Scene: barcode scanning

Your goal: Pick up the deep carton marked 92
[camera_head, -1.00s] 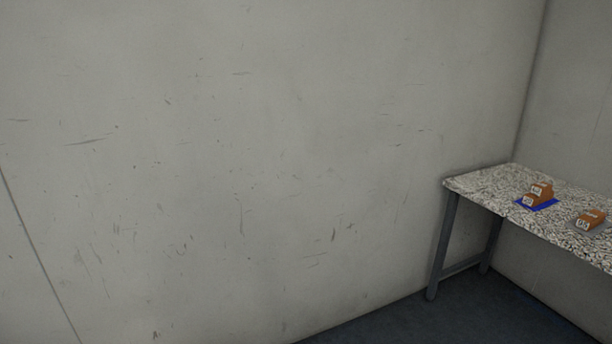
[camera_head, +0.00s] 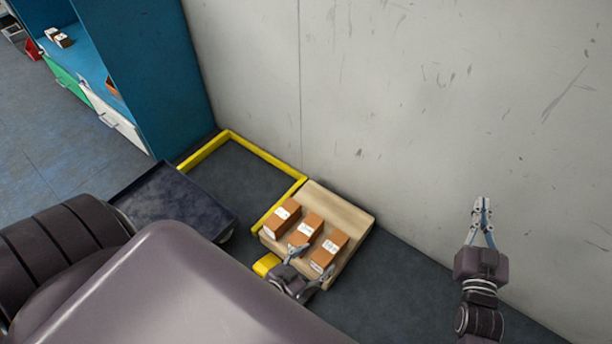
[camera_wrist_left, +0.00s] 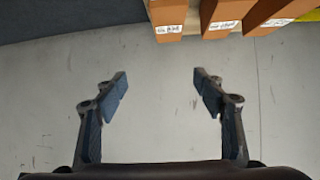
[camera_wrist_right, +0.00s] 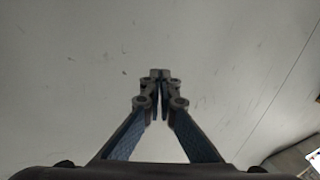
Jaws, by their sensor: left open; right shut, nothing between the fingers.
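The label numbers are too small to read, so I cannot tell which is marked 92. My left gripper (camera_head: 312,263) is open and empty, in front of the middle and right cartons. Carton ends (camera_wrist_left: 168,14) show along the top of the left wrist view, beyond the open fingers (camera_wrist_left: 160,82). My right gripper (camera_head: 482,204) is shut and empty, off to the right near the wall.
A yellow frame (camera_head: 262,152) marks the floor behind and left of the pallet. A dark platform (camera_head: 180,200) is left of it. A blue shelf unit (camera_head: 150,75) with a few small boxes stands at the back left. The grey wall (camera_head: 400,90) rises behind the pallet.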

